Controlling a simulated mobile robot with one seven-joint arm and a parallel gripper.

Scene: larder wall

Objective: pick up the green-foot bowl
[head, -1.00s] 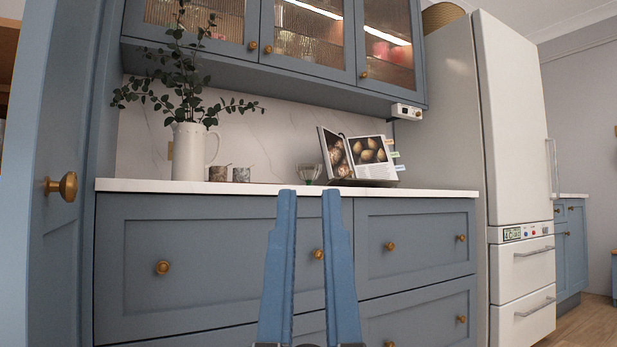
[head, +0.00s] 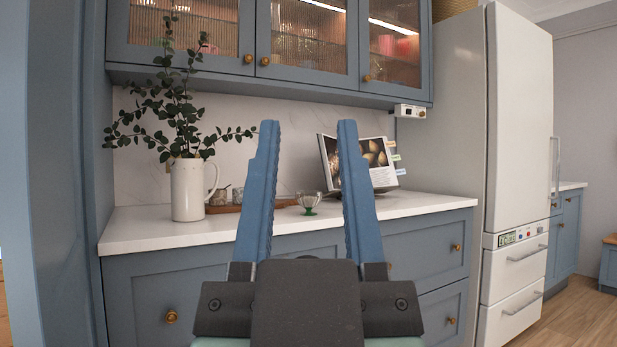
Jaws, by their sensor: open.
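The green-foot bowl (head: 309,201) is a small clear glass bowl on a green foot. It stands upright on the white worktop, left of the open book. My gripper (head: 308,126) is open and empty, its two blue fingers pointing up and forward. In the picture the bowl shows in the gap between the fingers, but it stands farther back, and the fingers do not touch it.
A white jug (head: 187,190) with leafy branches stands on the worktop (head: 150,232) at left. Small pots on a wooden board (head: 228,208) sit beside it. An open book (head: 364,162) leans at right. Wall cupboards (head: 260,85) hang above; a white fridge (head: 465,120) stands at right.

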